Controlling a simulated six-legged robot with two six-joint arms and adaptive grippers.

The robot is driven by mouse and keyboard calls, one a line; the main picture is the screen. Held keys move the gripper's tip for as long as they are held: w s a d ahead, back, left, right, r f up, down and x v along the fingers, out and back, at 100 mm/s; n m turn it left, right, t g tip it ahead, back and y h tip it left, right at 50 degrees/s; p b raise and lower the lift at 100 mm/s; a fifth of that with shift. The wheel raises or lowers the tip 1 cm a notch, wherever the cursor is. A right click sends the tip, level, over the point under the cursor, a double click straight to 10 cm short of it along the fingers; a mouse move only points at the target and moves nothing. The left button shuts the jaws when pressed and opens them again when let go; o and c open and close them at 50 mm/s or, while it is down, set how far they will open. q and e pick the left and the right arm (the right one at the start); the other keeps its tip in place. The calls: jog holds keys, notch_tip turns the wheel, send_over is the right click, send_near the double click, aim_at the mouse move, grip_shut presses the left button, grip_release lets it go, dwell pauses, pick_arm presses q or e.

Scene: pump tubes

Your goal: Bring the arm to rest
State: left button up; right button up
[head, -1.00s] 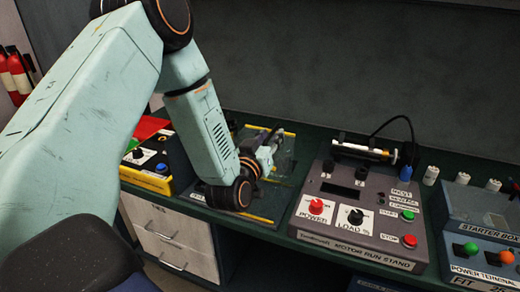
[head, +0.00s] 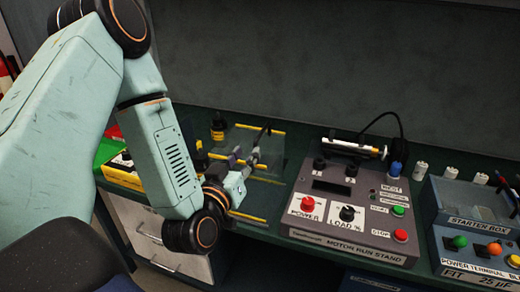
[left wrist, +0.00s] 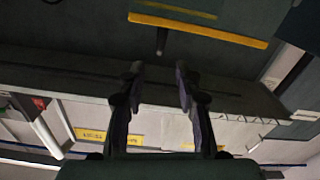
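My left arm comes in from the left in the head view. Its gripper (head: 254,148) is over the bench, in front of the tray area with yellow strips (head: 250,218). In the left wrist view the two fingers (left wrist: 160,85) stand apart with nothing between them. A small dark peg-like part (left wrist: 161,40) shows beyond the fingertips, beside a yellow strip (left wrist: 198,30), apart from the fingers. My right gripper is not in view.
The motor run stand (head: 350,210) with knobs and a cabled cylinder (head: 355,147) stands right of the gripper. A starter box (head: 475,210) and power terminal (head: 485,262) are further right. Drawers (head: 160,240) are below the bench edge. A dark wall is behind.

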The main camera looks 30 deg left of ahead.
pick_arm(q)
jog(key=s+d+f+g+h, duration=0.1)
jog(key=d+f+g+h, duration=0.15)
jog(key=f, duration=0.35)
jog(key=s+d+f+g+h, duration=0.1)
jog(key=d+f+g, duration=0.15)
jog(key=f, duration=0.25)
jog(key=s+d+f+m+g+b, duration=0.2)
jog(key=s+f+g, duration=0.4)
jog(key=s+f, duration=0.7)
jog(key=s+d+f+m+g+b, duration=0.2)
jog(key=s+d+f+g+b, duration=0.2)
jog(key=s+f, duration=0.9)
jog(key=g+h+b, duration=0.1)
jog(key=g+b, duration=0.1)
jog(key=shift+s+f+m+b, duration=0.3)
jog(key=shift+s+b, duration=0.05)
jog(key=shift+s+a, duration=0.15)
